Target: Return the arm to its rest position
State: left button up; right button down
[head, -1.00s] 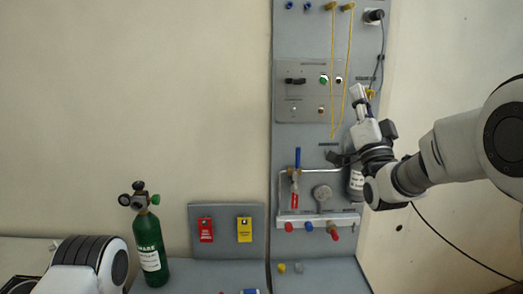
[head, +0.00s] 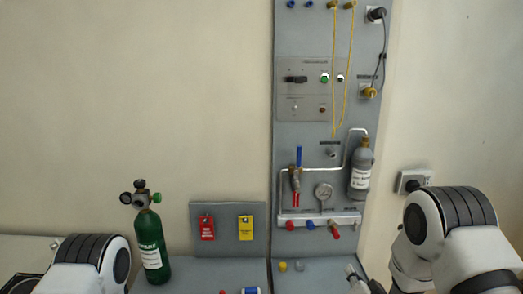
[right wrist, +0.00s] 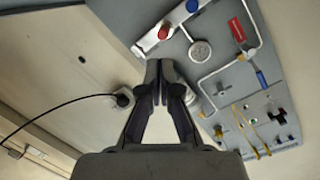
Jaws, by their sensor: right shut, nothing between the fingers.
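A small grey bottle (head: 360,175) hangs at the panel's right side below a bent metal pipe. Of my left arm only a link shows at the lower left; its gripper is out of view.
A green oxygen cylinder (head: 151,245) stands left of a small board with a red tag (head: 207,228) and a yellow tag (head: 245,228). A wall socket (head: 412,182) with a black plug is right of the panel. Small coloured parts lie below. Open wall fills the left.

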jog(key=s+f+g, duration=0.5)
jog(key=s+f, duration=0.6)
jog(key=f, duration=0.2)
jog(key=s+f+n+g, duration=0.2)
jog(key=s+f+g, duration=0.1)
jog(key=s, duration=0.6)
jog(key=s+f+n+g, duration=0.2)
jog(key=s+g, duration=0.2)
jog(key=s, duration=0.6)
jog(key=s+d+f+n+g, duration=0.1)
jog(key=s+f+n+g, duration=0.1)
jog(key=s, duration=0.8)
jog(key=shift+s+f+n+g, duration=0.25)
jog(key=shift+f+n+g, duration=0.15)
jog(key=shift+f+g, duration=0.65)
jog(key=shift+w+r+h, duration=0.1)
jog(key=shift+r+h, duration=0.1)
jog(key=shift+h, duration=0.1)
